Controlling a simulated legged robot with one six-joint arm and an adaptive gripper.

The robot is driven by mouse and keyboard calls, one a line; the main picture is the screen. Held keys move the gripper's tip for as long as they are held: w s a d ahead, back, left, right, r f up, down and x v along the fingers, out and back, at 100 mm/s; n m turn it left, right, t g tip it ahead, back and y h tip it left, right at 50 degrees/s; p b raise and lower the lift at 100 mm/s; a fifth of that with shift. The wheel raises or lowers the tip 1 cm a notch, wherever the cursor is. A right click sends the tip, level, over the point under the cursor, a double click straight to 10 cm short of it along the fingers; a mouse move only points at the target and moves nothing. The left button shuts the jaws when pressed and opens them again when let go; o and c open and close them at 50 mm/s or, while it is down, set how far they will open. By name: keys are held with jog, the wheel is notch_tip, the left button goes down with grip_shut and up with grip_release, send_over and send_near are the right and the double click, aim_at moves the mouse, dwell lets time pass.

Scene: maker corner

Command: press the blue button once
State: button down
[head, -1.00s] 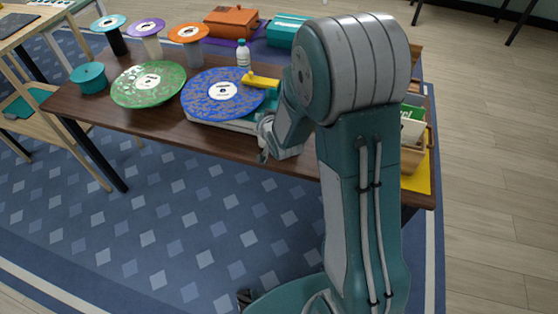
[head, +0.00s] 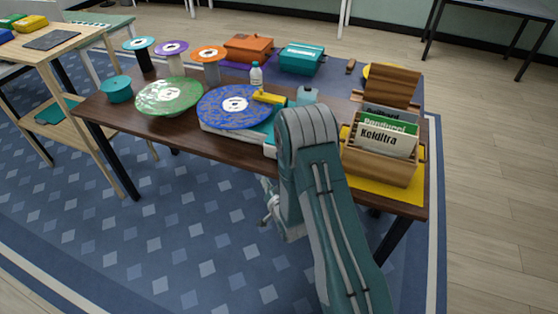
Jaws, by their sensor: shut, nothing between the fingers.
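I cannot make out a blue button in the head view. A turntable-like device (head: 215,130) with a light base carries a large blue speckled disc (head: 218,108) and a yellow arm piece (head: 270,97). Its right front corner is partly hidden behind my arm. My gripper (head: 266,220) is small in the picture, low in front of the table's front edge and below the tabletop level in the picture. It is shut and empty, apart from the device.
A green disc (head: 158,97), a teal pot (head: 117,90) and several spools stand left on the dark table (head: 160,133). A clear bottle (head: 256,76) stands behind the blue disc. A wooden record crate (head: 378,166) is on the right. Orange (head: 247,50) and teal (head: 301,60) boxes are behind.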

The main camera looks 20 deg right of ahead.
jog(key=shift+w+d, duration=0.85)
jog(key=shift+w, duration=0.35)
jog(key=shift+w+d, duration=0.9)
jog(key=shift+w, duration=0.25)
jog(key=shift+w+d, duration=0.85)
jog(key=shift+w, duration=0.35)
jog(key=shift+w+d, duration=0.1)
jog(key=shift+w+d+r, duration=0.1)
jog(key=shift+w+d, duration=0.1)
jog(key=shift+w+d, duration=0.3)
jog(key=shift+w, duration=0.2)
jog(key=shift+s, duration=0.1)
jog(key=shift+s+a, duration=0.55)
jog(key=shift+s, duration=0.15)
jog(key=shift+s+a, duration=0.75)
jog(key=shift+s, duration=0.3)
jog(key=shift+s+a, duration=0.75)
jog(key=shift+s, duration=0.25)
